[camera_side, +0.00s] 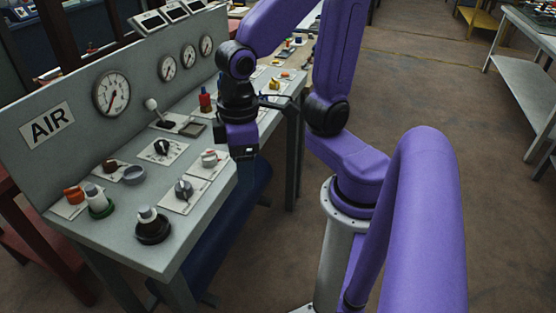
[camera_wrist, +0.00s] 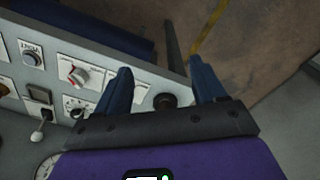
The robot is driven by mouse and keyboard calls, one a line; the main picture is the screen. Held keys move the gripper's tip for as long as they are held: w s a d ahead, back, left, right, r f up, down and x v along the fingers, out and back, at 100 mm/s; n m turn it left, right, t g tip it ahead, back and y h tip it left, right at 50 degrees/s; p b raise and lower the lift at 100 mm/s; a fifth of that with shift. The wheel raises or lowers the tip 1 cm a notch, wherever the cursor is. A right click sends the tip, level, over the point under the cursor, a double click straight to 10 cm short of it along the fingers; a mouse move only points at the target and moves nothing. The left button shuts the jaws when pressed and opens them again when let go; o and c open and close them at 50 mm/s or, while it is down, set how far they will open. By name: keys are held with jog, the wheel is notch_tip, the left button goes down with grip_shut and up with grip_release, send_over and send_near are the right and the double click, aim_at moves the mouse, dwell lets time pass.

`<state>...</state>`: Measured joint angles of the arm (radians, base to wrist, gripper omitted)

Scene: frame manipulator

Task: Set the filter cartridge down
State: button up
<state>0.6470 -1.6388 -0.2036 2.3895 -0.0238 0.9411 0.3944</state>
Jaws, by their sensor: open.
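My gripper (camera_wrist: 162,80) is open. Its two dark blue fingers stand wide apart in the wrist view, with no object clearly held. A dark round piece (camera_wrist: 165,101) shows on the panel behind the gap, apparently below the fingers. In the side view my gripper (camera_side: 242,155) points down over the front edge of the console. I cannot tell for sure which piece is the filter cartridge. A similar grey-white cylinder (camera_side: 95,193) stands in a green ring further left.
Open floor (camera_side: 440,95) lies to the right.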

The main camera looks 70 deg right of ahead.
jog(key=s+d+n, duration=0.3)
jog(key=s+n, duration=0.2)
jog(key=s, duration=0.1)
jog(key=shift+d+f+n, duration=0.3)
jog(key=shift+f, duration=0.05)
